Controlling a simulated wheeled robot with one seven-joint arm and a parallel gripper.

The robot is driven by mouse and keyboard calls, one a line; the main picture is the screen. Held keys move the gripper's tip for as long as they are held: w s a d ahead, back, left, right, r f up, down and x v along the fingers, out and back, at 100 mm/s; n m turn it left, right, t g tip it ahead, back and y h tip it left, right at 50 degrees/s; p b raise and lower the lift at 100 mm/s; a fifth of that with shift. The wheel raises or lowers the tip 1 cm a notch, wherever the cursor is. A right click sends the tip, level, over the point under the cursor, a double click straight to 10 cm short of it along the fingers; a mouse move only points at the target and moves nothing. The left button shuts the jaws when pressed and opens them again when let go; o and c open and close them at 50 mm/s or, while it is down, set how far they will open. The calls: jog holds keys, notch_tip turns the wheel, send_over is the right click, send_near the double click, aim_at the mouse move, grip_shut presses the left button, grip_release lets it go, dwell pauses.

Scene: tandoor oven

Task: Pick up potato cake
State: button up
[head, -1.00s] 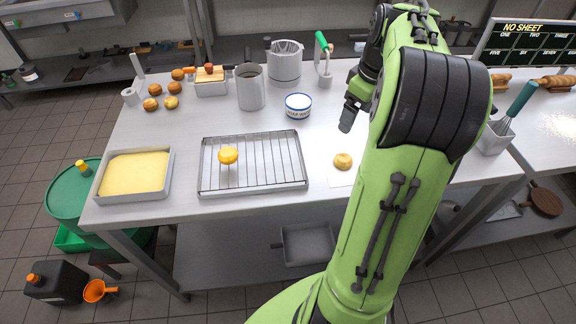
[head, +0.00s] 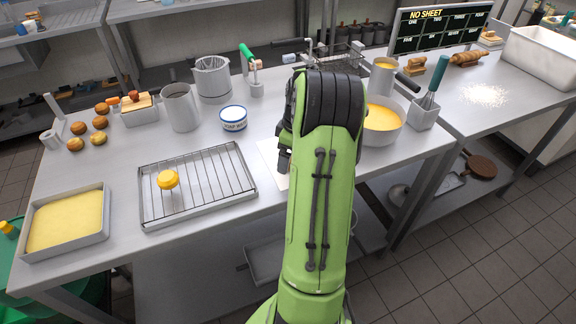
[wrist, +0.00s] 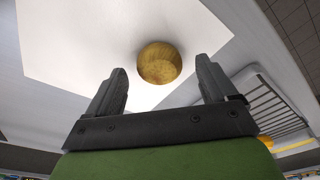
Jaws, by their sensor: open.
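The potato cake (wrist: 159,63) is a round golden-brown piece on a white sheet (wrist: 75,45) in the wrist view. My gripper (wrist: 160,82) is open, with its two dark fingers spread to the left and right of the cake's near side. The cake shows just beyond and between the fingertips, and nothing is held. In the head view my arm hides the cake, and only part of the white sheet (head: 270,158) shows beside my gripper (head: 283,160).
A wire rack on a tray (head: 225,203) with a yellow-orange round item (head: 168,180) lies left of my gripper. A white-and-blue tub (head: 233,118) stands behind it. A bowl of yellow batter (head: 380,133) stands to the right. A pan of yellow cake (head: 100,232) sits at far left.

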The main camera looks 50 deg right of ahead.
jog(key=shift+w+f, duration=0.1)
jog(key=shift+f, duration=0.5)
jog(key=c, duration=1.1)
jog(key=shift+r, duration=0.15)
jog(key=shift+c, duration=0.2)
